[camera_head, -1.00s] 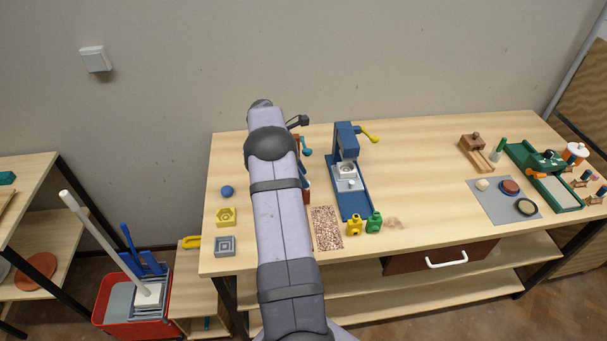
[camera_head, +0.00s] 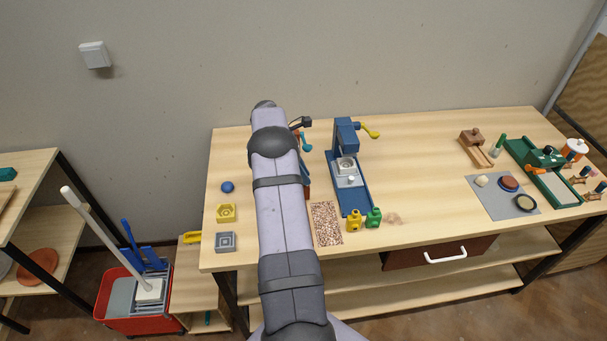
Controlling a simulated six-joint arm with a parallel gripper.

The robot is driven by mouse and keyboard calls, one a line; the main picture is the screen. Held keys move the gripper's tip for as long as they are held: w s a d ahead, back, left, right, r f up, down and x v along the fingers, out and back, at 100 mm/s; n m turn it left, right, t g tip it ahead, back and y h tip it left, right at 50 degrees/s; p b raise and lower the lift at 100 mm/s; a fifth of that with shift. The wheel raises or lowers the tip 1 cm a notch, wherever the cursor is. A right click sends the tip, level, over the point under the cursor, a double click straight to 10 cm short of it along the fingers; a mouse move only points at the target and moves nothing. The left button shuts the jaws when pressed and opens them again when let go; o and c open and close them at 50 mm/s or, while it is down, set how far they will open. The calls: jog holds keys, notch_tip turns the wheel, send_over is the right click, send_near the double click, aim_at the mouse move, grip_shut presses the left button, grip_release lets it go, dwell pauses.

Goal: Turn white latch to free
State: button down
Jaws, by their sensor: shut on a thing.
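My gripper (camera_head: 301,123) shows only as a small dark part beyond my arm, at the back of the bench. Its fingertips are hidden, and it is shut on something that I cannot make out. Close by, a machine with a teal-ended lever (camera_head: 306,146) stands mostly hidden behind my arm. I cannot make out a white latch on its visible parts. To the right, a blue press (camera_head: 346,138) with a yellow lever (camera_head: 369,131) stands apart from my gripper. A small white knob (camera_head: 351,180) sits on its base; I cannot tell whether it is the latch.
A blue ball (camera_head: 227,187), yellow block (camera_head: 227,213) and grey block (camera_head: 226,242) are left of my arm.

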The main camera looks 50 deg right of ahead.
jog(key=shift+w+d+f+m+g+b, duration=0.15)
jog(key=shift+m+g+b, duration=0.25)
jog(key=shift+m, duration=0.3)
jog(key=shift+r+m+y+b, duration=0.2)
jog(key=shift+m+y+b, duration=0.3)
jog(key=shift+m, duration=0.8)
jog(key=c, duration=1.6)
grip_release()
jog(key=shift+r, duration=0.1)
